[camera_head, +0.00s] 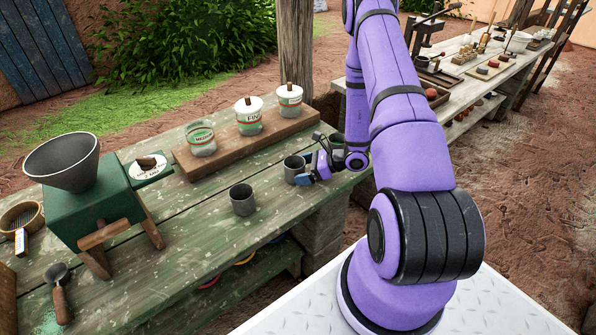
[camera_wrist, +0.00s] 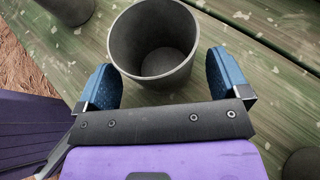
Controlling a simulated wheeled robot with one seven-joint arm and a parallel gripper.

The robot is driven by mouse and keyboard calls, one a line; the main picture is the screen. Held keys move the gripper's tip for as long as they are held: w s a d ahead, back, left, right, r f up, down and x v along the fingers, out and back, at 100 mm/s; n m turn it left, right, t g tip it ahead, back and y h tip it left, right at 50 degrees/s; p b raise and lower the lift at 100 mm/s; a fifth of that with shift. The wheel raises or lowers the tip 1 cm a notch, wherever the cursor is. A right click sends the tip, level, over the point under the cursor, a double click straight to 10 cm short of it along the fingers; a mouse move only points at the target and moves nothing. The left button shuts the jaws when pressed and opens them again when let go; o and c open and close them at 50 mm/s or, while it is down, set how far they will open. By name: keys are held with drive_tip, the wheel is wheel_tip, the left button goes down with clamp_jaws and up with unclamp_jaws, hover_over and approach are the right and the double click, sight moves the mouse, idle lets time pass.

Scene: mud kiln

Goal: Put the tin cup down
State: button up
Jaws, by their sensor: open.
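A grey tin cup (camera_head: 292,168) stands upright on the green plank table (camera_head: 200,235). My gripper (camera_head: 306,168) is at its right side, low over the table. In the wrist view the empty cup (camera_wrist: 152,28) sits between the two blue fingertips of my open gripper (camera_wrist: 160,78). A gap shows between the cup and the right finger; contact at the left finger is hard to tell. A second cup (camera_head: 242,200) stands to the left and nearer. A third cup (camera_head: 337,143) is behind my gripper, partly hidden.
A green grinder with a funnel (camera_head: 64,163) and a scoop (camera_head: 60,290) are at left. A wooden post (camera_head: 296,60) rises behind the table. Free planks lie around the near cup.

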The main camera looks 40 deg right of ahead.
drive_tip(key=v, duration=0.9)
drive_tip(key=shift+s+d+r, duration=0.15)
drive_tip(key=shift+d, duration=0.05)
drive_tip(key=shift+r, duration=0.25)
drive_tip(key=s+a+r+n+g, duration=0.1)
drive_tip(key=a+r+n+g, duration=0.3)
drive_tip(key=a+r+n, duration=0.55)
drive_tip(key=a+r+n+g, duration=0.4)
drive_tip(key=a+r, duration=0.1)
drive_tip(key=r, duration=1)
drive_tip(key=s+a+r+n+t+h, duration=0.2)
drive_tip(key=s+r+n+h, duration=0.3)
drive_tip(key=s+r, duration=0.4)
drive_tip(key=s+a+r+n+t+h, duration=0.2)
drive_tip(key=s+a+r+n+h, duration=0.2)
drive_tip(key=s+r+n, duration=0.4)
drive_tip(key=shift+s+a+r+h, duration=0.4)
drive_tip(key=shift+s+a+r, duration=0.2)
drive_tip(key=shift+a, duration=0.1)
